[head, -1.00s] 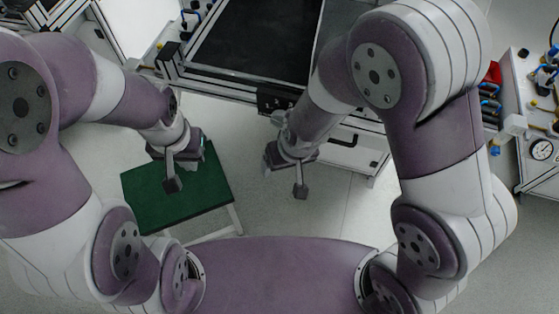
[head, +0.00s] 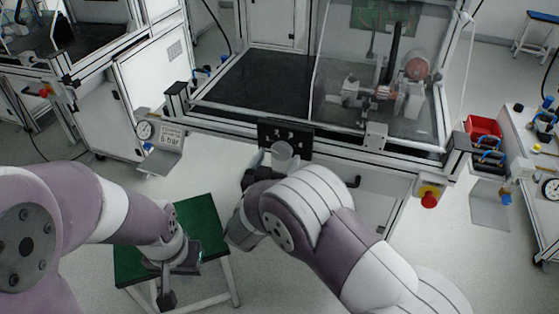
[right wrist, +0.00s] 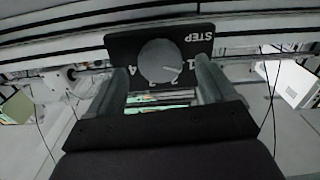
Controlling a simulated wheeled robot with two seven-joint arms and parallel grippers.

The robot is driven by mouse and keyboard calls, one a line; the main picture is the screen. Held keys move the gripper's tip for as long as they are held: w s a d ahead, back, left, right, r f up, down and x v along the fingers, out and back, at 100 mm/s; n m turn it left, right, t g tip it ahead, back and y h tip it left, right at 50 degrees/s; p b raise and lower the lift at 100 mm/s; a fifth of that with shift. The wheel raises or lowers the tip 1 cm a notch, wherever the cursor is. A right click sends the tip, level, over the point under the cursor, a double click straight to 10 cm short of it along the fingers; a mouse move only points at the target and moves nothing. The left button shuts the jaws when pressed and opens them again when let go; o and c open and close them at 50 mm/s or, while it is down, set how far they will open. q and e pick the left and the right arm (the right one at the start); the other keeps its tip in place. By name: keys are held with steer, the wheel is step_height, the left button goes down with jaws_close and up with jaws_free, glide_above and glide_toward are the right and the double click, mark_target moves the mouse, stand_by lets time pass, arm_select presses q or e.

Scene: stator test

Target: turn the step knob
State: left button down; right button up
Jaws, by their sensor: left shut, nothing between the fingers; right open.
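The step knob (right wrist: 160,60) is a round grey dial on a black plate (right wrist: 196,35) marked STEP, upside down in the right wrist view. Its pale mark points roughly toward the 1. My right gripper (right wrist: 162,68) is open, with one finger on each side of the knob; I cannot tell whether they touch it. My right arm hides most of the right gripper there. My left gripper (head: 168,296) is shut and empty, low at the left.
A green-topped stool (head: 205,222) stands beside my left gripper. A clear-walled enclosure (head: 375,75) stands on the bench. A red emergency button (head: 429,199) is at the bench's right front, and a gauge (head: 145,130) at its left.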

mark_target(282, 151)
steer(key=shift+x, duration=0.75)
steer(key=shift+w+d, duration=0.15)
steer(key=shift+w, duration=0.45)
steer(key=c, duration=1.1)
steer(key=shift+o, duration=0.2)
steer(key=shift+b, duration=0.35)
steer(key=m+b, duration=0.2)
steer(key=m, duration=0.2)
steer(key=shift+f+m+b, duration=0.1)
steer(key=shift+m+b, duration=0.2)
steer(key=shift+m, duration=0.1)
steer(key=shift+m+b, duration=1.3)
steer(key=shift+m, duration=0.6)
